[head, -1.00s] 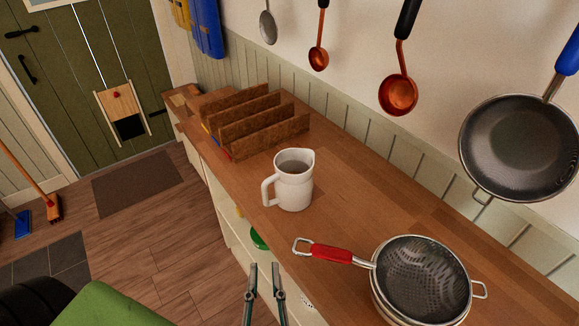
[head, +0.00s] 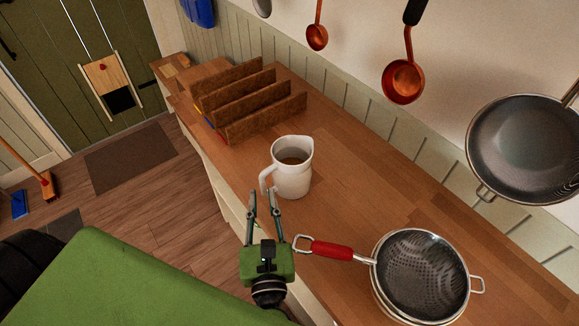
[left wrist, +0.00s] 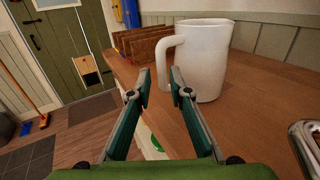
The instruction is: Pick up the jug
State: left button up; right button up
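The white jug (head: 293,180) stands upright on the wooden counter, with its handle towards the left and near side. In the left wrist view the jug (left wrist: 206,62) is just beyond the fingertips, slightly right of centre, and its handle is near the right finger. My left gripper (head: 263,192) is open and empty at the counter's front edge, just short of the handle. Its two fingers (left wrist: 159,82) stand apart in the left wrist view with nothing between them. I cannot tell whether a fingertip touches the handle. My right gripper is not in view.
A strainer (head: 420,275) with a red handle rests on a pot to the right of the jug, its handle reaching towards my left gripper. A brown slotted rack (head: 250,100) stands behind the jug. Copper ladles (head: 403,82) and a pan (head: 525,150) hang on the wall.

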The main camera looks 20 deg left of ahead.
aim_at(263, 189)
pick_arm(q)
jog(key=p+x, duration=0.2)
jog(key=x, duration=0.1)
jog(key=shift+w+r, duration=0.15)
jog(key=shift+w, duration=0.25)
jog(key=shift+w+a, duration=0.2)
jog(key=shift+w, duration=0.1)
jog(key=shift+w+a+f, duration=0.1)
jog(key=shift+f, duration=0.1)
jog(key=c, duration=0.5)
jog(key=shift+r, duration=0.1)
grip_shut()
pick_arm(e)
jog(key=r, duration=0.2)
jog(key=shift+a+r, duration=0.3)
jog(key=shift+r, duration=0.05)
pick_arm(q)
jog(key=shift+w+r, duration=0.1)
jog(key=shift+r, duration=0.05)
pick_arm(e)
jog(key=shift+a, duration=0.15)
